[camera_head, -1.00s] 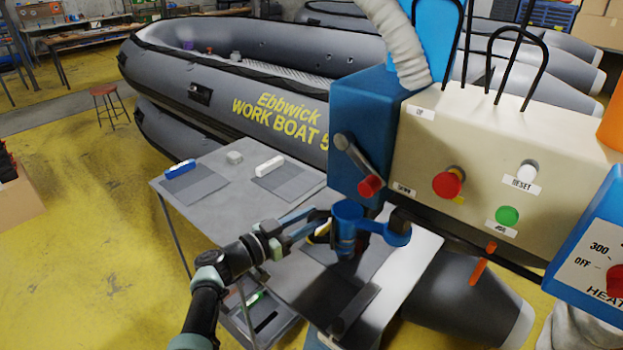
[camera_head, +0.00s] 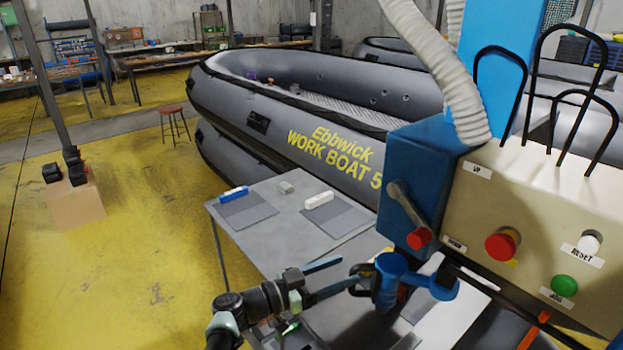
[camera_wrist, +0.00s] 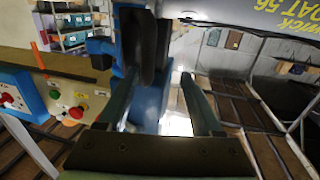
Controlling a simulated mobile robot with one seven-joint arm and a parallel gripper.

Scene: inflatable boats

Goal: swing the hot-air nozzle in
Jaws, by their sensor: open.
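The hot-air nozzle assembly appears to be the blue swivel part (camera_head: 390,290) below the machine's blue head (camera_head: 425,180). It has a rounded upright body and a short arm reaching right to a second blue boss. My gripper (camera_head: 352,268) is open just left of it, its fingers pointing at it. In the wrist view, blue metal (camera_wrist: 150,105) and a dark cylinder show between and beyond my two fingers (camera_wrist: 165,85). I see no grip on it; whether a finger touches it cannot be told. The nozzle's lower end is hidden.
A red-knobbed lever (camera_head: 408,212) hangs above the blue part. The cream control box (camera_head: 540,235) with red, white and green buttons is at the right. A grey table (camera_head: 285,225) with sheets and small blocks stands behind. A grey boat (camera_head: 320,130) lies beyond. Yellow floor is open at left.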

